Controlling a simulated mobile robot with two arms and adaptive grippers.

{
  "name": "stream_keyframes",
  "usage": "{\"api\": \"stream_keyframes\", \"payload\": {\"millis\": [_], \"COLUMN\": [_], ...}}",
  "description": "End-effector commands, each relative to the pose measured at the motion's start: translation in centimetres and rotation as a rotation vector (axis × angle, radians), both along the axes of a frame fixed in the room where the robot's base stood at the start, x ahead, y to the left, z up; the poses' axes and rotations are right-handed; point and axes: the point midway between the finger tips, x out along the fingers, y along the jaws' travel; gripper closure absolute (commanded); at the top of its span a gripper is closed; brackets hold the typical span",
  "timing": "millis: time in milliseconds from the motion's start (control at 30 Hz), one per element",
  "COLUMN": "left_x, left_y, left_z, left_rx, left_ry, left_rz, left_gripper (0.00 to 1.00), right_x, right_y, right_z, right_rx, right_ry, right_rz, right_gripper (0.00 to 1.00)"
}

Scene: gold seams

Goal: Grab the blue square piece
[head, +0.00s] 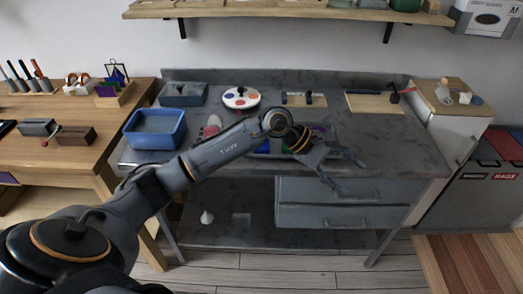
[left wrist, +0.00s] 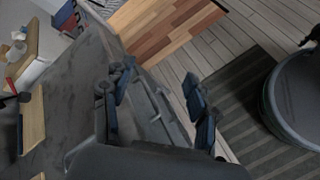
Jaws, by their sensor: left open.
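My left gripper (head: 349,174) reaches across the grey metal workbench and hangs at its front edge, above the drawers. Its fingers are spread with nothing between them. It also shows open in the left wrist view (left wrist: 158,76), with the bench front and floor beyond. Small coloured pieces, one of them blue (head: 262,146), lie on the bench partly behind my left forearm and wrist. The arm hides much of them, so I cannot tell which is the blue square piece. The gripper is to the right of them and apart from them. My right gripper is not in view.
A blue bin (head: 155,143) stands at the bench's left end. The bench top right of my gripper is clear. A wooden table (head: 85,125) is at the left and a white cabinet (head: 456,135) at the right.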

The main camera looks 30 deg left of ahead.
Motion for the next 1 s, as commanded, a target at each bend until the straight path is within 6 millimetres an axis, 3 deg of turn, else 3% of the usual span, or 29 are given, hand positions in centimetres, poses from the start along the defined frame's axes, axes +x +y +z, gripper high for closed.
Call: {"api": "stream_keyframes", "payload": {"millis": [33, 100, 200, 300, 400, 533, 800, 1000], "left_x": [0.5, 1.3, 2.0, 1.9, 1.5, 1.6, 3.1, 3.9], "left_y": [3.3, 8.3, 15.5, 20.9, 24.0, 25.7, 26.7, 27.1], "left_z": [0.3, 0.7, 2.2, 4.1, 5.4, 5.1, 0.2, -1.8], "left_rx": [0.245, 0.547, 0.883, 1.1, 1.218, 1.269, 1.267, 1.266], "left_ry": [-0.137, -0.242, -0.273, -0.238, -0.196, -0.169, -0.167, -0.17], "left_rz": [-0.092, -0.19, -0.269, -0.307, -0.324, -0.332, -0.333, -0.332], "left_gripper": [0.42, 0.42, 0.42, 0.42, 0.42, 0.42, 0.42, 0.42], "right_x": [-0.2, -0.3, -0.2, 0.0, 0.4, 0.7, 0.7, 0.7], "right_y": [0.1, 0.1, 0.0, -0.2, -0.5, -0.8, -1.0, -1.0], "right_z": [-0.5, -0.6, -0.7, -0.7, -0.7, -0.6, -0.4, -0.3], "right_rx": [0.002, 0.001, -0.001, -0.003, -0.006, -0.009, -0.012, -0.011], "right_ry": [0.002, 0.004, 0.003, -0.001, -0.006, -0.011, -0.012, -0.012], "right_rz": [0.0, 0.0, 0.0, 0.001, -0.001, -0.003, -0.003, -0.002], "right_gripper": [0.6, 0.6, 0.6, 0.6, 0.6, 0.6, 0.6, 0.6]}}
